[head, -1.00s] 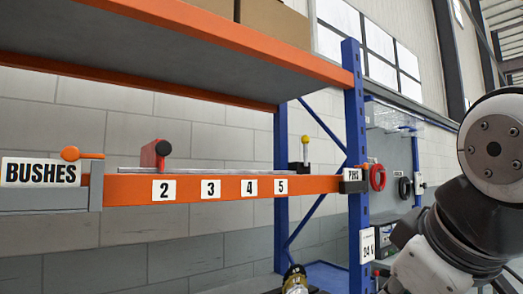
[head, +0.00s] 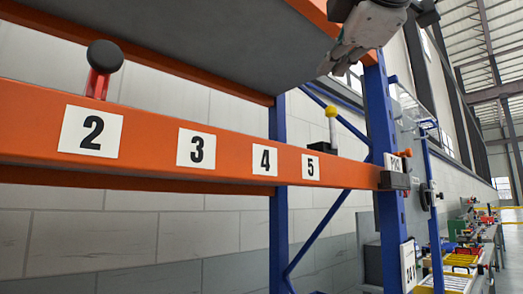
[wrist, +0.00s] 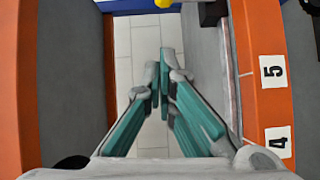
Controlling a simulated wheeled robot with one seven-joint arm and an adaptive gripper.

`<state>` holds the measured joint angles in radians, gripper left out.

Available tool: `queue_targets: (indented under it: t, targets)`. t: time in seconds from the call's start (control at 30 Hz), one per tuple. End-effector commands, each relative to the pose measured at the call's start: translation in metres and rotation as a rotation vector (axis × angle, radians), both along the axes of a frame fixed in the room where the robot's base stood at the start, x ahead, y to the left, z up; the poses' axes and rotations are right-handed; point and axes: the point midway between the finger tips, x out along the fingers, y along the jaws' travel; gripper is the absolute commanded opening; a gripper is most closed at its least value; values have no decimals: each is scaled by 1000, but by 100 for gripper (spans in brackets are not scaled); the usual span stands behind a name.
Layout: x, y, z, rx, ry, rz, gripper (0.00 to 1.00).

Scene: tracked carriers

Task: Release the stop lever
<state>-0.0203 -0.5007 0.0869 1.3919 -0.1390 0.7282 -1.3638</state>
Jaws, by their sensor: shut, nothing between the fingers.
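A lever with a yellow knob (head: 331,112) stands upright behind the orange beam, near the number 5. I take it for the stop lever, but no label says so. Its yellow knob also shows at the top edge of the wrist view (wrist: 163,4), beyond my fingertips and apart from them. My gripper (wrist: 164,65) is shut and empty, with its fingers toward the knob. A red carrier with a black knob (head: 104,55) stands near the number 2.
The orange beam (head: 235,144) carries the number plates. The upper shelf (head: 200,45) hangs above it and also lies along the left of the wrist view (wrist: 68,70). A blue upright (head: 381,130) stands right of the lever. A workbench with several items is at the far right.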

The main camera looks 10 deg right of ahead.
Motion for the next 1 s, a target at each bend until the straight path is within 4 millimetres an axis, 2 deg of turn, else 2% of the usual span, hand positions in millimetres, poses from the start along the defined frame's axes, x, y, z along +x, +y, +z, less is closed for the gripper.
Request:
queue_targets:
  t: [0.2,0.33,0.83,1.0]
  targets:
    - [2,0,-1,2,2,-1,0]
    - [11,0,-1,2,3,-1,0]
    - [104,0,-6,3,5,-1,0]
    - [119,-18,-8,5,3,-1,0]
